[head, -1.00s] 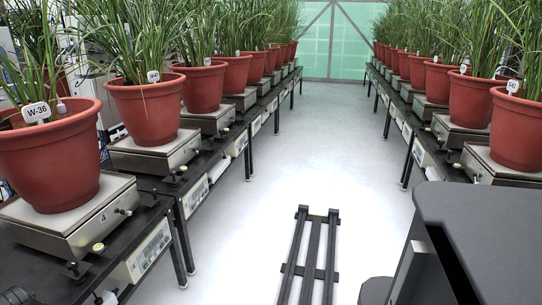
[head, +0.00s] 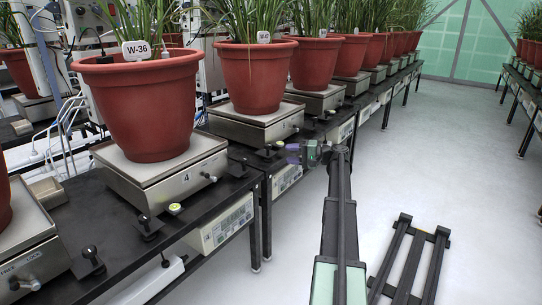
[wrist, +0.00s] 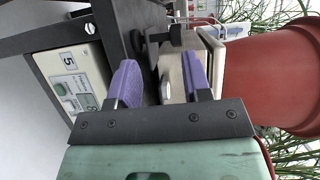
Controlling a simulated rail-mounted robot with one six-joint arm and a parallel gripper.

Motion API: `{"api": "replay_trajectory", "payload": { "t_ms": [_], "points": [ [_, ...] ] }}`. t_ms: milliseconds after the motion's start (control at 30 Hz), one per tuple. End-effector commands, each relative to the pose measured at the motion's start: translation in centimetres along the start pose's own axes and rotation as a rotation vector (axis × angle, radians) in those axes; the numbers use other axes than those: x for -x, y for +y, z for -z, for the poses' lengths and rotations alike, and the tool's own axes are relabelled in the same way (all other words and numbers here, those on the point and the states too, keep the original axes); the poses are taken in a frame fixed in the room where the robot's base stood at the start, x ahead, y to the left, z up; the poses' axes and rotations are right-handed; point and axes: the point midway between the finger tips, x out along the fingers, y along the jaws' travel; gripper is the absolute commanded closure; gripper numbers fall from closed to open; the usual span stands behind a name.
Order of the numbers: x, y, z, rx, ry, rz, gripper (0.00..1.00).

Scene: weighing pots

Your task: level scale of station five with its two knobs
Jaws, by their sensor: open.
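The scale of station five (head: 255,123) is a low metal box on the black bench, bearing a red pot. One black knob (head: 267,152) stands at its near front corner, with a small yellow-green level (head: 281,144) beside it. The other knob cannot be picked out surely. My gripper (head: 300,153) is at the bench's front edge by this scale. In the wrist view its two purple fingers (wrist: 158,82) are apart and empty. Beyond them show the scale's side (wrist: 205,62), a dark knob-like part (wrist: 138,40) and a pale round spot, perhaps the level.
The display box marked 5 (wrist: 70,78) hangs under the bench edge. The red pot (wrist: 285,75) is close to the right of my gripper. Nearer stands station four's scale (head: 165,180) with pot W-36 (head: 143,105).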

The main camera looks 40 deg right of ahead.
Motion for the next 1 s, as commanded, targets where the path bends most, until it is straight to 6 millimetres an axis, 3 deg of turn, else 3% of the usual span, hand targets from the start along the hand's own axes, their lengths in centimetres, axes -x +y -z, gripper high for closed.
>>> {"api": "replay_trajectory", "payload": {
  "t_ms": [67, 267, 367, 700, 1000],
  "points": [
    [1.2, -0.7, 1.6, 0.0, 0.014, 0.066, 0.55],
    [0.9, -1.2, 1.5, 0.0, 0.015, 0.084, 0.55],
    [-0.6, -1.3, 1.5, 0.0, 0.015, 0.083, 0.55],
    [-8.1, -1.9, 1.6, 0.0, 0.014, 0.082, 0.55],
    [-9.6, -2.0, 1.6, 0.0, 0.016, 0.082, 0.55]
  ]
}}
